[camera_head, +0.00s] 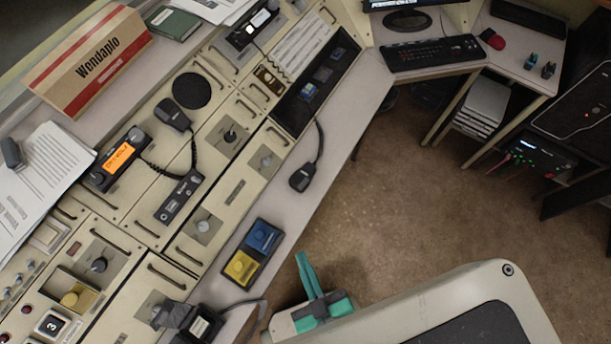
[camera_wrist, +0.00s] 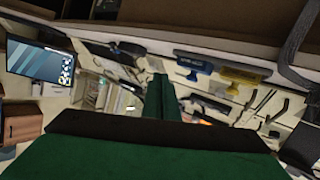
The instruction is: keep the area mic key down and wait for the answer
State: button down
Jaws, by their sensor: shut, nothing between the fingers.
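A black key box (camera_head: 267,272) lies at the front edge of the console ledge, with a blue key (camera_head: 262,237) and a yellow key (camera_head: 241,267). The blue key (camera_wrist: 193,65) and yellow key (camera_wrist: 243,77) also show in the wrist view, their labels too small to read. I cannot tell which one is the area mic key. My gripper (camera_head: 301,256), with green fingers, is to the right of the box, apart from it. Its fingers (camera_wrist: 160,78) are shut with nothing between them. No finger touches a key.
A hand microphone (camera_head: 302,179) lies on the ledge above the box; another (camera_head: 172,115) lies on the console panel by an orange display (camera_head: 118,157). A black device (camera_head: 197,324) stands at the ledge's lower end. The brown floor (camera_head: 400,180) right of the ledge is open.

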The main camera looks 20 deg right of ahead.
jog(key=d+f+n+g+y, duration=0.1)
jog(key=d+f+n+g, duration=0.2)
jog(key=d+f, duration=0.3)
jog(key=w+d+n+g, duration=0.6)
jog(key=w+d+n, duration=0.2)
jog(key=d, duration=0.4)
jog(key=w+a+r+n+g, duration=0.3)
jog(key=w+r+n, duration=0.3)
jog(key=w+r, duration=0.35)
jog(key=w+a+r+n+g+h, duration=0.1)
jog(key=w+a+r+n, duration=0.3)
jog(key=r, duration=0.6)
jog(key=a+n+g, duration=0.1)
jog(key=a+n, duration=0.1)
jog(key=a, duration=0.1)
jog(key=shift+a+n, duration=0.25)
jog(key=shift+n, duration=0.05)
